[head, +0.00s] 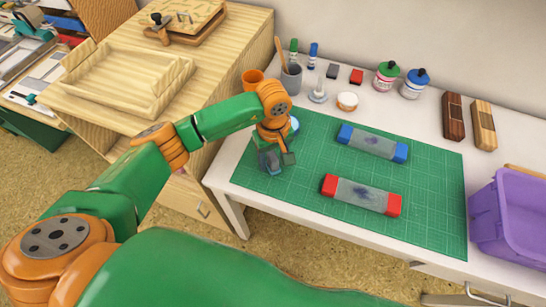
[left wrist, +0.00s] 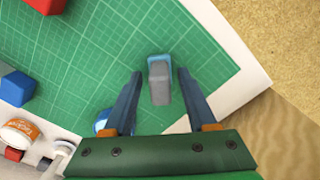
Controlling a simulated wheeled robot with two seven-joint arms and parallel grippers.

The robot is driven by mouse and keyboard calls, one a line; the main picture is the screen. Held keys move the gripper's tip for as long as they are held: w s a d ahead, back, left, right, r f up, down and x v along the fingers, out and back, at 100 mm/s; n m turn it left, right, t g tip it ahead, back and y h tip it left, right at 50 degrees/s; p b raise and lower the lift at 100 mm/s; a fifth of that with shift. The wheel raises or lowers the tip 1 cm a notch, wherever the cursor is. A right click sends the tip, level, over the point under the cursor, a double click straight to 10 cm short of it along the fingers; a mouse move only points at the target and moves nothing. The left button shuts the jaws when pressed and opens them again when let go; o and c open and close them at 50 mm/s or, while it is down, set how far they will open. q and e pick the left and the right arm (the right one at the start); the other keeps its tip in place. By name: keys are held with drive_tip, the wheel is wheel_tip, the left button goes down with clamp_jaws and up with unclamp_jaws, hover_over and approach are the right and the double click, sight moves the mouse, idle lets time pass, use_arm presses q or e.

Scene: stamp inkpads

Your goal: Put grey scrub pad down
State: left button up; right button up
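The grey scrub pad (left wrist: 159,84), a small grey block with a light blue layer at one end, is at the left part of the green cutting mat (head: 428,222). In the head view the pad (head: 268,158) is partly hidden by my left gripper (head: 276,160). In the left wrist view the pad lies between the two fingers of my left gripper (left wrist: 160,75), with a gap of green mat on each side. The fingers are open and do not appear to touch it. My right gripper is out of view.
A blue-ended inkpad (head: 372,143) and a red-ended inkpad (head: 362,195) lie on the mat, both with dark smudges. A round blue thing (left wrist: 101,122) is beside the left gripper. Cups, markers and bottles line the back. A purple bin (head: 512,218) stands at right.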

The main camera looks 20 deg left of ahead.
sight(273, 157)
use_arm(q)
drive_tip(key=shift+r, duration=0.5)
wheel_tip(273, 157, up, 11)
drive_tip(key=b, duration=0.1)
drive_tip(key=shift+r, duration=0.2)
drive_tip(key=shift+s+f, duration=0.1)
